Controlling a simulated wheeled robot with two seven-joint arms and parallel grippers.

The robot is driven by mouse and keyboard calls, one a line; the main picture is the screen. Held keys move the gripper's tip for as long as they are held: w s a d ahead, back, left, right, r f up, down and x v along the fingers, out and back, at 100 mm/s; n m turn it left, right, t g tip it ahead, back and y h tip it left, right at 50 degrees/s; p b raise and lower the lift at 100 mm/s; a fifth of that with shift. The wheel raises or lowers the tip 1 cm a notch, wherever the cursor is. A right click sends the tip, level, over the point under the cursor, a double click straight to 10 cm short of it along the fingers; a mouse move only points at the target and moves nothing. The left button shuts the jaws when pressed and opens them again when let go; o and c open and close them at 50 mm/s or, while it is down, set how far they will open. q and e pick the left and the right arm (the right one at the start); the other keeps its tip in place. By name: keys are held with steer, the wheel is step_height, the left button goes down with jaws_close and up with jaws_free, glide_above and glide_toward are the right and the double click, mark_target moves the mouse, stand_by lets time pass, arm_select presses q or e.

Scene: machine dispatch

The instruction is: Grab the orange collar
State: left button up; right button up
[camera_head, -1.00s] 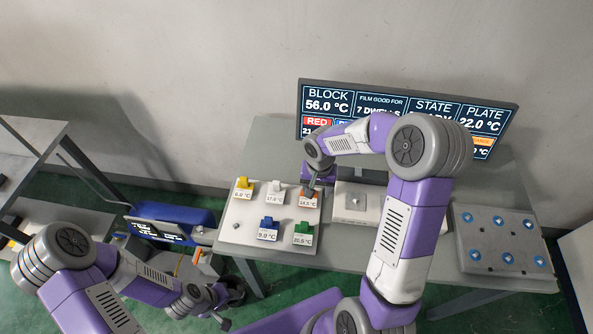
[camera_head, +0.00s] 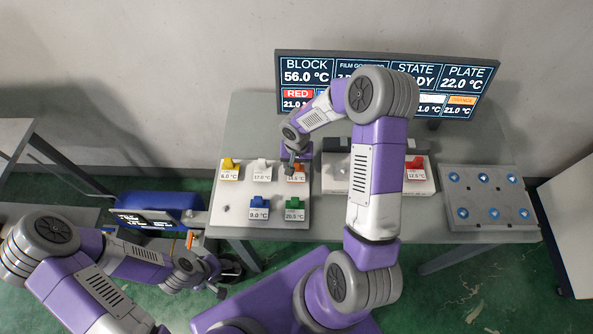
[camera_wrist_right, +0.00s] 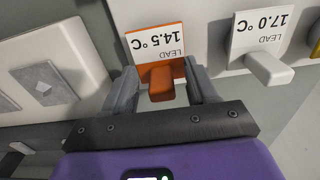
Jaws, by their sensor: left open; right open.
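The orange collar (camera_head: 296,170) sits at the top right of a white board (camera_head: 235,212), with a label reading 14.5 °C. In the right wrist view the orange collar (camera_wrist_right: 161,82) lies between the two fingers of my open right gripper (camera_wrist_right: 163,88), with a finger on each side; I cannot tell whether they touch it. In the head view my right gripper (camera_head: 293,160) is over the collar and partly hides it. My left gripper (camera_head: 217,284) is low at the left, away from the board, and empty.
Yellow (camera_head: 230,163), white (camera_head: 262,165), blue (camera_head: 259,202) and green (camera_head: 294,206) collars sit on the same board. A red collar (camera_head: 415,164) is on the block to the right. A plate with blue dots (camera_head: 490,198) stands further right. A display (camera_head: 440,85) stands behind.

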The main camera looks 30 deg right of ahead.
steer(key=shift+w, duration=0.1)
jaws_close()
